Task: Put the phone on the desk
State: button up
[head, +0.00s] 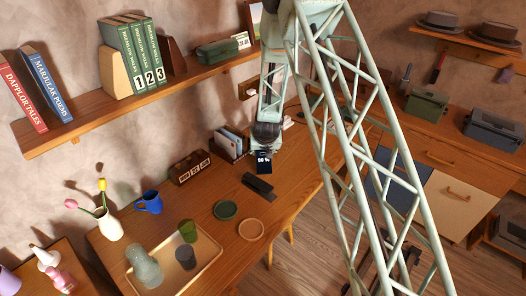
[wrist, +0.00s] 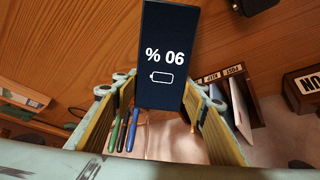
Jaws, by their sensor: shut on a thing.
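The phone (head: 264,161) is a dark slab with a lit screen showing 90 % and a battery sign. In the wrist view the phone (wrist: 168,55) reads upside down and sticks out past my fingers. My gripper (head: 265,143) is shut on one end of it, with a finger on each side in the wrist view (wrist: 152,100). The wooden desk (head: 305,165) lies below. The gap between phone and desk is hard to judge. The phone's held end is partly hidden by my gripper in the head view.
A dark flat block (head: 258,187) lies on the desk near the phone. A letter holder (head: 230,145) and block calendar (head: 190,168) stand by the wall. Two coasters (head: 251,230), a blue mug (head: 149,203) and a tray (head: 205,262) are nearer. Bare desk lies right of the block.

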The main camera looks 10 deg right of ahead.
dwell(0.3)
jog(key=o, duration=1.1)
jog(key=shift+s+r, duration=0.1)
jog(key=v, duration=1.1)
jog(key=shift+s+r, duration=0.2)
jog(key=shift+r, duration=0.05)
dwell(0.7)
